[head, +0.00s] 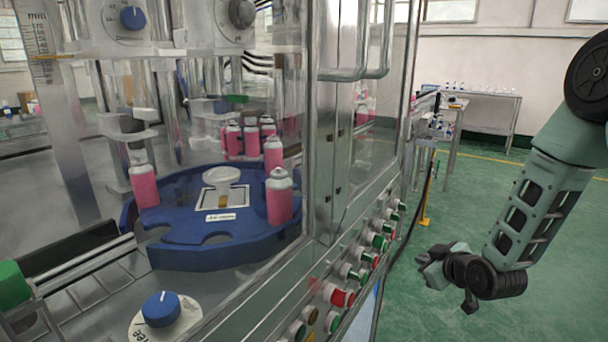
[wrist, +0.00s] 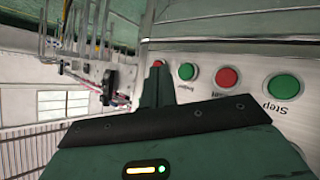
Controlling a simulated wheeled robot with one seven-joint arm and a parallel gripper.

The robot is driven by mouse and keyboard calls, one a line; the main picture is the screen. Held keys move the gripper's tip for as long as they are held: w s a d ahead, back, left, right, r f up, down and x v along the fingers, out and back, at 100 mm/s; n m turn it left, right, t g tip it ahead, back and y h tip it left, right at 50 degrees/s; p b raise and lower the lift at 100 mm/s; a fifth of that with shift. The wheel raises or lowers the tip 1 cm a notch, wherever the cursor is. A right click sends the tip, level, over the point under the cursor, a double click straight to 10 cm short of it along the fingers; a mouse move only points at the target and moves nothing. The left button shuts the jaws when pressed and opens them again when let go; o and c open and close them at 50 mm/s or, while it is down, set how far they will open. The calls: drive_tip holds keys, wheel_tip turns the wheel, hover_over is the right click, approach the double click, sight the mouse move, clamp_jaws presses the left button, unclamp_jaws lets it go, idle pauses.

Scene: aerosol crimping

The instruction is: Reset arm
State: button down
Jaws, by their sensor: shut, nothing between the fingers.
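My gripper (head: 430,268) hangs at the right of the head view, at the end of my grey-green arm. It is to the right of the machine's button panel (head: 345,275), with the green floor behind it. In the wrist view my gripper (wrist: 157,82) is shut and empty, its fingers together beside the panel. A red button and a green "Step" button (wrist: 284,88) show to the right of the fingers there, upside down.
The glazed machine fills the left. Inside, pink cans (head: 279,196) stand around a blue turntable (head: 215,255). A blue knob (head: 161,309) is at the front. A side table (head: 490,94) stands at the back. Open green floor (head: 560,290) lies to the right.

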drive_tip(key=s+r+m+g+h, duration=0.1)
drive_tip(key=s+r+m+g, duration=0.35)
drive_tip(key=s, duration=0.65)
drive_tip(key=s+r+m+g+h, duration=0.1)
drive_tip(key=s+r+m+g, duration=0.35)
drive_tip(key=s, duration=0.75)
drive_tip(key=s+a+r+n+g+p, duration=0.1)
drive_tip(key=s+a+r+n+p, duration=0.3)
drive_tip(key=s+a+r, duration=0.2)
drive_tip(key=s+a+r+n+g+p, duration=0.1)
drive_tip(key=s+a+r+n+p, duration=0.4)
drive_tip(key=a, duration=0.6)
drive_tip(key=shift+s+a+r+n+g+y, duration=0.15)
drive_tip(key=shift+s+r+n+g+y, duration=0.2)
drive_tip(key=shift+s+r, duration=0.4)
drive_tip(key=c, duration=2.1)
unclamp_jaws()
drive_tip(key=shift+c, duration=0.2)
